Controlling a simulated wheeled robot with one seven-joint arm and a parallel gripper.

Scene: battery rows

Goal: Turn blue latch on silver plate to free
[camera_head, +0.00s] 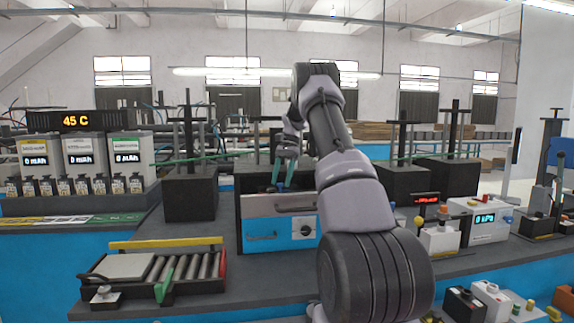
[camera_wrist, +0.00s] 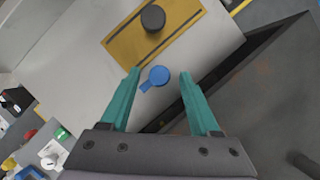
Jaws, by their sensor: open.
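The blue latch (camera_wrist: 158,76) shows in the wrist view as a round cap with a short arm pointing to the lower left. It lies on the silver plate (camera_wrist: 88,82), near the edge of a yellow panel. My gripper (camera_wrist: 160,73) is open, with its teal fingers on either side of the latch in the picture; I see no contact, and the height gap is unclear. In the head view my gripper (camera_head: 283,174) is above the silver-fronted box on the bench, and I cannot make out the latch there.
A black knob (camera_wrist: 153,18) stands on the yellow panel (camera_wrist: 178,27) beyond the latch. A dark, deep-looking recess with a raised edge (camera_wrist: 235,85) lies right of the plate. In the head view a roller tray (camera_head: 165,270) is at left and a black block (camera_head: 190,195) stands behind it.

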